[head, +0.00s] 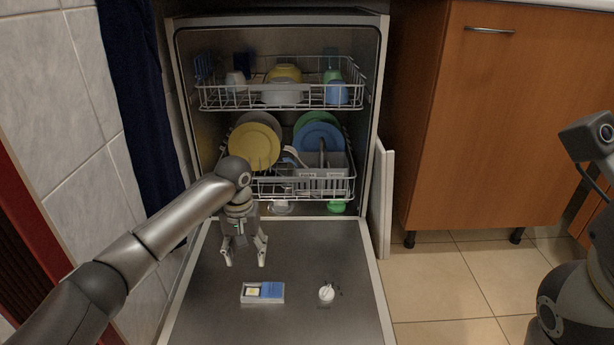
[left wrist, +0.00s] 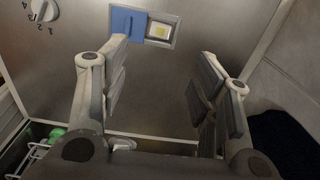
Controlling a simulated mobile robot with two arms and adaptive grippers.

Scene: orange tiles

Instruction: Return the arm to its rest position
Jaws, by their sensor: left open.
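My left arm (head: 150,240) reaches in from the left over the lowered dishwasher door (head: 340,255). My left gripper (head: 245,260) points down above the door, open and empty. It also shows in the left wrist view (left wrist: 168,95), with its two fingers spread apart. The detergent compartment (head: 262,292) is set in the door, with a blue lid and a pale yellow tablet showing; it also shows in the left wrist view (left wrist: 145,25). My right arm (head: 585,290) shows in part at the right edge. Its gripper cannot be made out.
The open dishwasher holds an upper rack (head: 275,97) with bowls and cups and a lower rack (head: 300,187) with plates. A white dial (head: 326,293) is on the door. A tiled wall and a dark blue cloth (head: 145,110) are close at left. Wooden cabinets (head: 500,110) stand right, above open floor.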

